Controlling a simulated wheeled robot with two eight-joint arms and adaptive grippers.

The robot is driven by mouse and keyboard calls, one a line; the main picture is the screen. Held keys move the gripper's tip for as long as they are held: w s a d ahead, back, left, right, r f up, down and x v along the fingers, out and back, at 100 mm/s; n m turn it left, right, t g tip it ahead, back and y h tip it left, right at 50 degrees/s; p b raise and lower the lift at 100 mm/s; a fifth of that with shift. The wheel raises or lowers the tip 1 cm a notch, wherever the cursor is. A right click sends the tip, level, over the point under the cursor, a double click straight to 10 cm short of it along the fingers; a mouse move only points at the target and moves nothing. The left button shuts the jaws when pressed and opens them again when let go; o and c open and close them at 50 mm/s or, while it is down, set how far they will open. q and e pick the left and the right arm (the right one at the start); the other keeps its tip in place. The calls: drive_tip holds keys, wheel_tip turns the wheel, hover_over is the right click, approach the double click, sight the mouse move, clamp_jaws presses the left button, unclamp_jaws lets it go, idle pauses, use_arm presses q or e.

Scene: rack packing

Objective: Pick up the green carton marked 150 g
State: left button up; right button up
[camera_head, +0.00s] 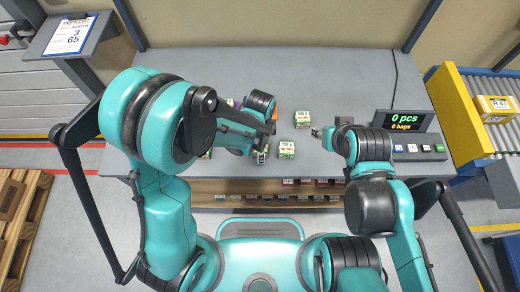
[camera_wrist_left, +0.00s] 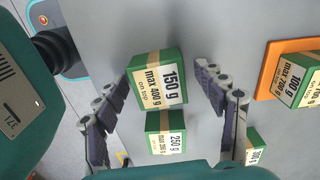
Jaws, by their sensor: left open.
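The green carton marked 150 g (camera_wrist_left: 158,78) sits on the grey surface in the left wrist view, with its label up. My left gripper (camera_wrist_left: 163,77) is open, with one finger to each side of this carton; whether they touch it I cannot tell. In the head view the left gripper (camera_head: 262,152) is over the table's front half, partly hidden by its own arm. I cannot tell for sure which carton there is the 150 g one. My right gripper (camera_head: 317,132) is at the table's right half, too small to read its opening.
A carton marked 250 g (camera_wrist_left: 165,132) stands close to the 150 g carton. A 100 g carton (camera_wrist_left: 298,82) stands on an orange base (camera_wrist_left: 268,70). More cartons (camera_head: 302,118) stand on the grey table (camera_head: 330,75). A display (camera_head: 402,121) is at its right.

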use_arm(q)
drive_tip(key=shift+r, duration=0.1)
drive_tip(key=c, duration=1.3)
drive_tip(key=shift+c, duration=0.2)
